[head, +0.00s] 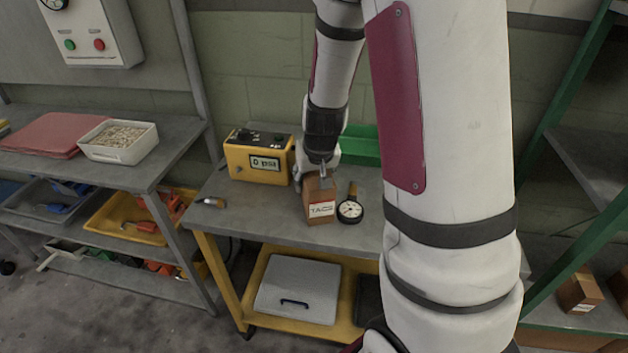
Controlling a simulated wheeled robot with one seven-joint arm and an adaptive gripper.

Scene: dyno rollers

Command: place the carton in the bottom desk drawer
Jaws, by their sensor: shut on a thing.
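A small brown carton (319,207) with a white label sits upright at the desk's position in the picture, near the middle of the grey desk top (260,205). I cannot tell whether it rests on the top or is held just above it. My gripper (322,180) comes down from above and is shut on the carton's upper part. The fingers are small and partly hidden. No desk drawer shows clearly. Under the top, a pale grey panel or case (298,285) with a blue handle lies on the yellow lower shelf (262,268).
A yellow gauge box (258,160) stands left of the carton, and a round dial gauge (350,210) lies close on its right. A green bin (362,146) is behind. A small tool (211,202) lies at the left edge. My arm hides the desk's right side.

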